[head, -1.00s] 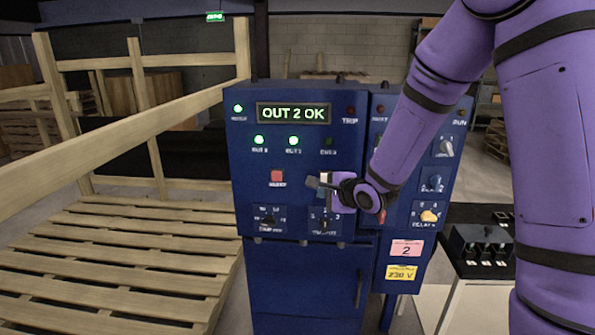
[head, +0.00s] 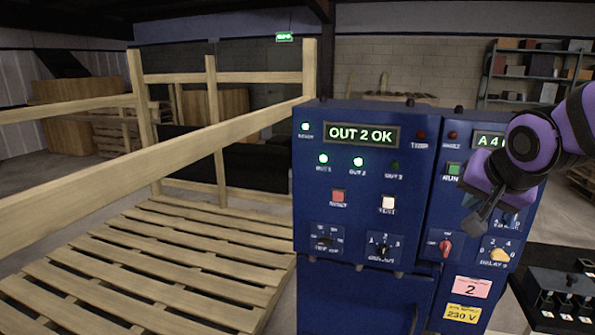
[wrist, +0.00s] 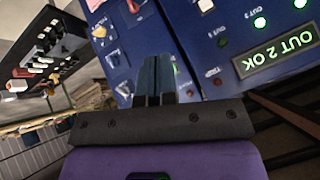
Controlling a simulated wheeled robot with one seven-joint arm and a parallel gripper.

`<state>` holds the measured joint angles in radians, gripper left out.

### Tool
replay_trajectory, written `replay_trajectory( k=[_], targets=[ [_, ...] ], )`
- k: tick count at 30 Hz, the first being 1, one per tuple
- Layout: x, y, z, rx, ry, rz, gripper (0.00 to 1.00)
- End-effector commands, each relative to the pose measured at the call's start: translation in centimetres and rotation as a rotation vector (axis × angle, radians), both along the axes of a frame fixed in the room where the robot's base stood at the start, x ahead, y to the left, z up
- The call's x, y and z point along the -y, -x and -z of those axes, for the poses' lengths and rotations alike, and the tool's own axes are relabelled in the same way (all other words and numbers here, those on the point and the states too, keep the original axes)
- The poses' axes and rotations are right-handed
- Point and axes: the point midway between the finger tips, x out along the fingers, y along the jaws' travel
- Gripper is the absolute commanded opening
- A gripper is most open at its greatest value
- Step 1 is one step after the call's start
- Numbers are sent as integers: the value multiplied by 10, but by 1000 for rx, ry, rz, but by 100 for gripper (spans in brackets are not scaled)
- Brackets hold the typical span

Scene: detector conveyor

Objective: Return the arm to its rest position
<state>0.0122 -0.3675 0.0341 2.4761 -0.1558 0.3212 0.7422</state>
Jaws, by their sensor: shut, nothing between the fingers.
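My gripper (head: 480,218) is at the right in the head view, in front of the right-hand panel of the blue control cabinet (head: 350,225). It hides part of that panel's display and some of its controls. In the wrist view my gripper (wrist: 157,75) has its fingers together with nothing between them. I cannot tell exactly how far the fingers are from the panel; no contact shows. My purple arm comes in from the right edge of the head view.
The cabinet display (head: 361,134) reads "OUT 2 OK". A red knob (head: 445,246) and a yellow knob (head: 499,254) sit below my gripper. A black box with switches (head: 560,295) stands at the lower right. A wooden pallet (head: 150,262) and railing fill the left.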

Motion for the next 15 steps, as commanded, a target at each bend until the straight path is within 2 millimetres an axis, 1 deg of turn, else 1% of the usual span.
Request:
replay_trajectory(
  k=[1, 3, 9, 12, 15],
  targets=[
    [1, 17, -7, -18, 35, -34, 0],
    [3, 40, -13, -59, 88, -95, 0],
    [3, 106, -24, -170, 204, -290, 0],
    [2, 133, -26, -211, 240, -379, 0],
    [0, 152, -26, -240, 263, -448, 0]
  ],
)
